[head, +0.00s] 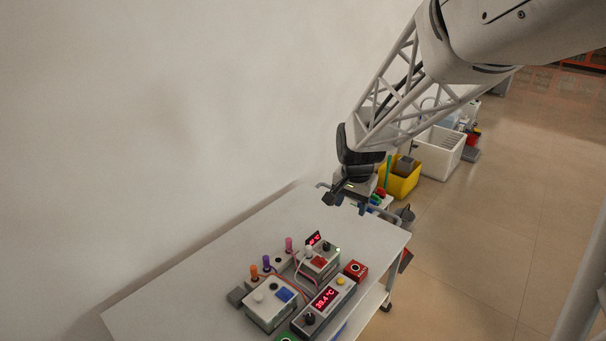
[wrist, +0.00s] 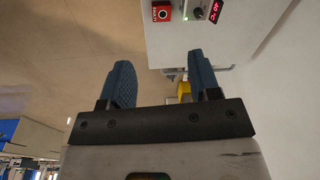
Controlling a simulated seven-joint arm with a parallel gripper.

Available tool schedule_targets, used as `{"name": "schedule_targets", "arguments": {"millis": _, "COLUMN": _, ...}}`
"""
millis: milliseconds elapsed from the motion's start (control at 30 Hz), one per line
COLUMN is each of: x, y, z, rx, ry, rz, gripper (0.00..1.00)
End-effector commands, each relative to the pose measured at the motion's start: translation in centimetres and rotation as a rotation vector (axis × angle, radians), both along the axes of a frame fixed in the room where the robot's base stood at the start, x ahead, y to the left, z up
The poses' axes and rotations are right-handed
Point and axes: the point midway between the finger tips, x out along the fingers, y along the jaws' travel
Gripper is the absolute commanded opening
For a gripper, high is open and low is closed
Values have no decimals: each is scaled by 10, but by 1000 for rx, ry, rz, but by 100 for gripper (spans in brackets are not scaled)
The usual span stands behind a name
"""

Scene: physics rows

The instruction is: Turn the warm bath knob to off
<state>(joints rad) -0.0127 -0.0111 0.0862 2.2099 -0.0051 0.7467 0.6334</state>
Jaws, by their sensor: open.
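A long grey unit (head: 298,327) on the white table carries a red display reading about 39.4 °C (head: 327,298), a black knob (head: 309,319) and a yellow button (head: 340,281). It looks like the warm bath; no label is legible and the knob's setting is too small to read. My gripper (head: 346,204) is open and empty above the table's far end, well apart from the knob.
A second device (head: 318,262) with a red display and dark knob stands behind the unit. A white box (head: 269,309), coloured tubes (head: 267,261) and a red button box (head: 355,270) crowd nearby. The wall borders the table's left. The table's far end (head: 365,236) is clear.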

Motion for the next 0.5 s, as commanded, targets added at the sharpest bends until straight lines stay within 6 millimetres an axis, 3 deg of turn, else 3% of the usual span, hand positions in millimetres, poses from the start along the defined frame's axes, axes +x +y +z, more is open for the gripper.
{"name": "schedule_targets", "arguments": {"millis": 500, "x": 91, "y": 6, "z": -84, "rx": 19, "ry": 44, "rz": -198, "gripper": 57}}
